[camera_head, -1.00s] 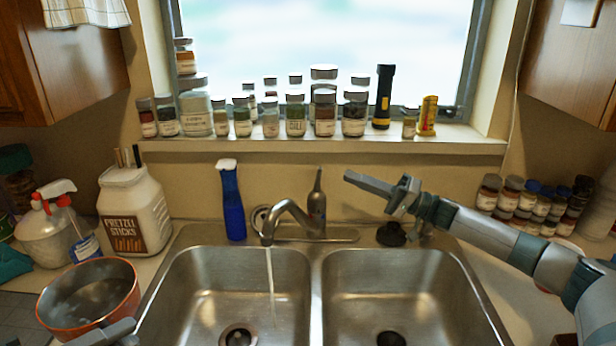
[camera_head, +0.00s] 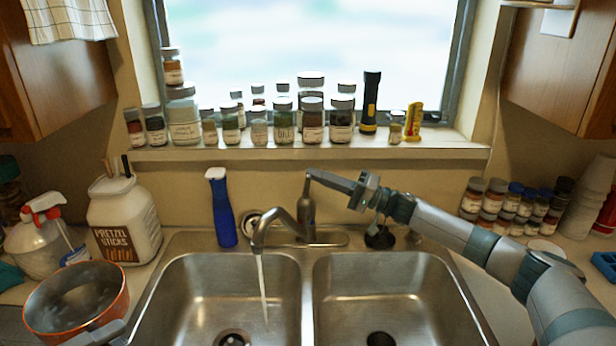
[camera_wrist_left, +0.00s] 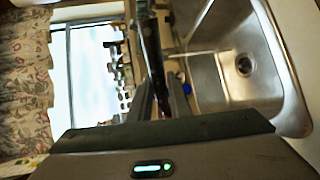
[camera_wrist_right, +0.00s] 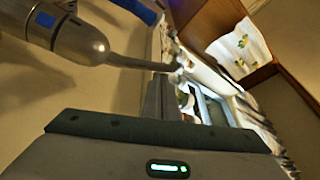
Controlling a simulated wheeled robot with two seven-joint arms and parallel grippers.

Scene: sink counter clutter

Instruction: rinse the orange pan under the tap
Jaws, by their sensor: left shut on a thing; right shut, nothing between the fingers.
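The orange pan (camera_head: 122,300) is at the lower left in the head view, level beside the left basin, its dark inside facing up. My left gripper (camera_head: 112,329) is shut on its near rim; the pan looks like a dark edge in the left wrist view (camera_wrist_left: 149,45). The tap (camera_head: 277,222) runs a stream of water (camera_head: 263,285) into the left basin. My right gripper (camera_head: 314,177) is shut and empty, its tips at the top of the tap's upright lever (camera_head: 307,200). I cannot tell whether they touch. The lever also shows in the right wrist view (camera_wrist_right: 135,63).
The steel sink has a left basin (camera_head: 200,285) and a right basin (camera_head: 400,280), both empty. A blue spray bottle (camera_head: 223,212) stands behind the left basin. A pretzel jar (camera_head: 125,220) and a white spray bottle (camera_head: 38,240) stand behind the pan. Jars line the windowsill (camera_head: 330,152).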

